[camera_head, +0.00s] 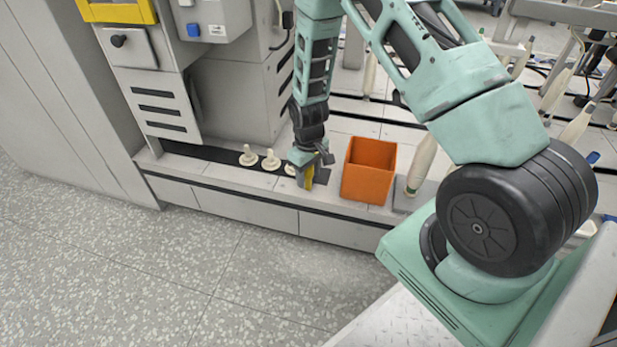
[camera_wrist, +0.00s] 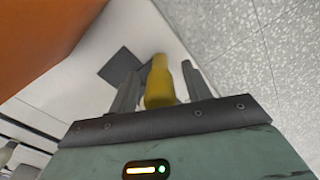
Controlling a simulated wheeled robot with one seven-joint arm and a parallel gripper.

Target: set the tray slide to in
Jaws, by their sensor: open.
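My gripper (camera_head: 310,166) points down at the ledge, just left of the orange bin. A yellow upright piece (camera_head: 308,180), which looks like the slide's handle, shows at its fingers. In the wrist view the yellow piece (camera_wrist: 160,82) stands between the two spread grey fingers of my gripper (camera_wrist: 162,88), nearer the right one. The fingers are open, with a gap visible on the left side. A dark strip (camera_head: 212,157) runs along the ledge under the pegs and looks like part of the tray slide. Its right part is partly hidden by my gripper.
Several cream pegs (camera_head: 270,160) stand in a row left of my gripper. The orange bin (camera_head: 369,171) stands close on the right; its wall (camera_wrist: 45,35) fills the wrist view's upper left. A cream bobbin (camera_head: 421,163) is further right. Floor in front is clear.

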